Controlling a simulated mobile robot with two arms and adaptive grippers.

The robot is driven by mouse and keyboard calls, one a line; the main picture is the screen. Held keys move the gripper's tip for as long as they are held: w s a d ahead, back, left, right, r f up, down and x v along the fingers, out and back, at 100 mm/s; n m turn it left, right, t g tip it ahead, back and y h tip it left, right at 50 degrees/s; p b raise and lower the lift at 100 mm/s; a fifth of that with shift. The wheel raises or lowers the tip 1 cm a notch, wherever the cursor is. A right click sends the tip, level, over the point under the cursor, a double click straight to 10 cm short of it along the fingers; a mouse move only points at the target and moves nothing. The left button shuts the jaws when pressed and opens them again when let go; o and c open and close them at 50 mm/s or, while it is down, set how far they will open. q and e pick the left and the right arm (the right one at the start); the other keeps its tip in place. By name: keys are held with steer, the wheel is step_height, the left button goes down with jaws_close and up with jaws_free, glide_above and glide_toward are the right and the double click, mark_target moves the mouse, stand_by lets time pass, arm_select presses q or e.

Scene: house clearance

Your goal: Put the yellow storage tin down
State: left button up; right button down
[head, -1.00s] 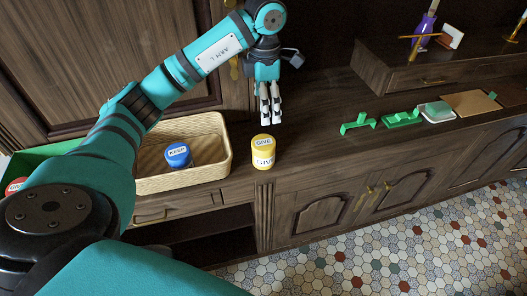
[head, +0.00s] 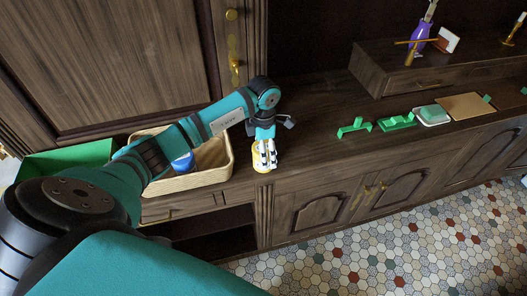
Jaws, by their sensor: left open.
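The yellow storage tin (head: 261,169) stands upright on the dark wooden sideboard near its front edge, just right of the wicker basket. My left gripper (head: 266,160) has come down onto the tin from above, and its open fingers hide most of the tin. I cannot tell whether the fingers touch it. My right gripper is out of view.
The wicker basket (head: 226,158) holds a blue tin (head: 183,162), partly hidden by my left arm. A green box (head: 68,163) stands further left. Green holders (head: 355,128) and a soap dish (head: 433,115) lie to the right. Sideboard space between tin and holders is clear.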

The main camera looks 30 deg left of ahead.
arm_select(q)
steer(key=shift+f, duration=0.45)
steer(key=c, duration=1.4)
steer(key=shift+c, duration=0.6)
steer(key=shift+r, duration=0.15)
